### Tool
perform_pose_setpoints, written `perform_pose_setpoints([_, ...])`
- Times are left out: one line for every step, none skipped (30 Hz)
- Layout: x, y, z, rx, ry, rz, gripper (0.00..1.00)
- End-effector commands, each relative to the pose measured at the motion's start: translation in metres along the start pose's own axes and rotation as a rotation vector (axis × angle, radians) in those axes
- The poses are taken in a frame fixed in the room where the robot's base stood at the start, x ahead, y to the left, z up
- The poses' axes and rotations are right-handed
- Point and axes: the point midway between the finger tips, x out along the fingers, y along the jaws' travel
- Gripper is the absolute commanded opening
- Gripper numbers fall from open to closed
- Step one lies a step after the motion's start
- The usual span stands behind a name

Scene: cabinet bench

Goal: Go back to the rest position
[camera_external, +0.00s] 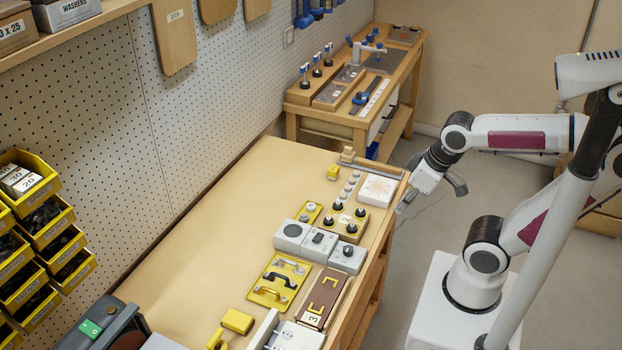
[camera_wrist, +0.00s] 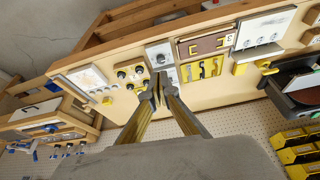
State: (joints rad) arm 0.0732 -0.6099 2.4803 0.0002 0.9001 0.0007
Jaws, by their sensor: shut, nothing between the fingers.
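My gripper (camera_external: 404,207) hangs at the right of the bench in the external view, beyond the bench's right edge and touching nothing. In the wrist view my gripper (camera_wrist: 157,88) shows its two fingers with the tips together, shut and empty. The arm is bent, with the wrist left of the white base. The wooden bench (camera_external: 185,262) carries knobs, handles and boxes along its right side.
A yellow plate with handles (camera_external: 279,280), grey dial boxes (camera_external: 293,236) and a knob board (camera_external: 345,222) stand on the bench. Yellow bins (camera_external: 45,215) are at the left. A second bench (camera_external: 303,100) stands behind.

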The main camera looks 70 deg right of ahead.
Motion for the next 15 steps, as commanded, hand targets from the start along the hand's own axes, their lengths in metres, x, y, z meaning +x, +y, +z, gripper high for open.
perform_pose_setpoints([-0.005, -0.003, 0.002, -0.012, 0.022, -0.004, 0.0])
perform_pose_setpoints([-0.007, -0.004, 0.003, -0.018, 0.034, -0.006, 0.0])
perform_pose_setpoints([-0.01, -0.006, 0.005, -0.026, 0.048, -0.01, 0.0])
perform_pose_setpoints([-0.012, -0.007, 0.005, -0.031, 0.059, -0.012, 0.0])
perform_pose_setpoints([-0.014, -0.008, 0.005, -0.036, 0.069, -0.014, 0.0])
perform_pose_setpoints([-0.018, -0.01, 0.005, -0.042, 0.083, -0.017, 0.0])
perform_pose_setpoints([-0.02, -0.011, 0.004, -0.046, 0.093, -0.02, 0.0])
perform_pose_setpoints([-0.021, -0.012, 0.004, -0.05, 0.101, -0.022, 0.0])
perform_pose_setpoints([-0.024, -0.013, 0.004, -0.055, 0.11, -0.024, 0.0])
perform_pose_setpoints([-0.025, -0.014, 0.004, -0.058, 0.115, -0.026, 0.0])
perform_pose_setpoints([-0.026, -0.014, 0.004, -0.06, 0.119, -0.027, 0.0])
perform_pose_setpoints([-0.027, -0.015, 0.003, -0.064, 0.123, -0.029, 0.0])
perform_pose_setpoints([-0.027, -0.016, 0.003, -0.066, 0.122, -0.03, 0.0])
perform_pose_setpoints([-0.026, -0.016, 0.003, -0.067, 0.122, -0.03, 0.0])
perform_pose_setpoints([-0.026, -0.016, 0.003, -0.068, 0.121, -0.031, 0.0])
